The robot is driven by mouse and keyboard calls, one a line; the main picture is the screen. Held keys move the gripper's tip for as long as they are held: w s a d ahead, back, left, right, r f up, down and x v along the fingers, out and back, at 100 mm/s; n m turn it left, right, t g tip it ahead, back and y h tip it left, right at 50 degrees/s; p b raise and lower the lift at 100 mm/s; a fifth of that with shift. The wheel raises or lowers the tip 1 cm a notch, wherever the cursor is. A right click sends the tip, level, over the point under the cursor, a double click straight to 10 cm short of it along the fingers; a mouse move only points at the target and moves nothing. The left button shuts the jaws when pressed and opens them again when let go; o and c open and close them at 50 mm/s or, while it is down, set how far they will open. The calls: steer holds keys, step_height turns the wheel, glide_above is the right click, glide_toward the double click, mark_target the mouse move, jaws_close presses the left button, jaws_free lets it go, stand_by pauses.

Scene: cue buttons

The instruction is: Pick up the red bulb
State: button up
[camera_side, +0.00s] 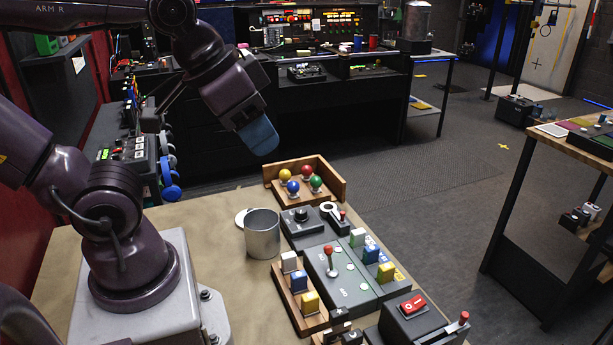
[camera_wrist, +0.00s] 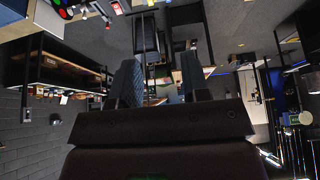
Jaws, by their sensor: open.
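The red bulb (camera_side: 306,170) sits at the back of a wooden tray (camera_side: 330,172) with raised back and side walls, at the far end of the table in the side view. A yellow bulb (camera_side: 284,174), a blue bulb (camera_side: 293,187) and a green bulb (camera_side: 316,182) stand close around it. My gripper (camera_side: 263,146) hangs in the air above and left of the tray, tilted, with nothing seen in it. In the wrist view my gripper (camera_wrist: 160,78) shows two fingers apart with an empty gap. I cannot make out the red bulb in the wrist view.
A metal cup (camera_side: 262,236) stands in front of the tray beside a dark knob box (camera_side: 302,222). A joystick panel (camera_side: 340,282), a wooden rack of coloured blocks (camera_side: 300,290) and a red rocker switch box (camera_side: 412,310) fill the table's right side. Bare tabletop lies left of the cup.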

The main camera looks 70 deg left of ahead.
steer(key=shift+o, duration=0.7)
steer(key=shift+a, duration=0.1)
